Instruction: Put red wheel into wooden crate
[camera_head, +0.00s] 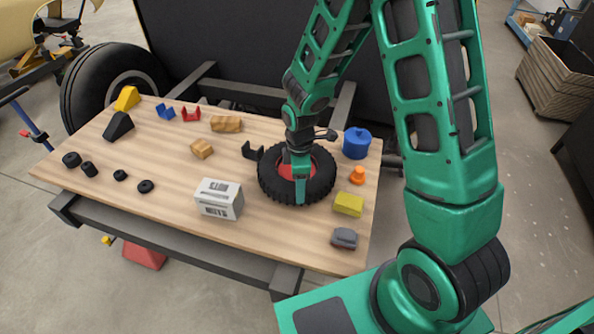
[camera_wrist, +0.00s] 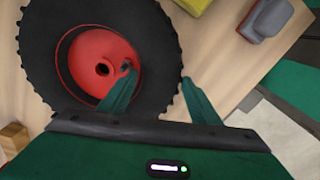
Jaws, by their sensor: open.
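The red wheel, a black knobbly tyre (camera_head: 318,192) with a red hub, lies flat on the wooden table. The tyre (camera_wrist: 45,50) and its red hub (camera_wrist: 88,58) also fill the upper left of the wrist view. My gripper (camera_head: 300,185) is at the wheel, pointing down, partly hiding the hub. In the wrist view my gripper (camera_wrist: 158,78) is open: one finger is over the hub, the other just beyond the tyre's outer edge, with the tyre wall between. I cannot tell whether either finger touches. The wooden crate (camera_head: 550,92) stands on the floor at the far right.
The wooden table (camera_head: 120,205) also holds a white box (camera_head: 219,199), a blue pot (camera_head: 356,142), an orange piece (camera_head: 357,174), a yellow block (camera_head: 348,204) and a grey piece (camera_head: 344,238) near the wheel. Several small parts lie left. Open floor separates table and crate.

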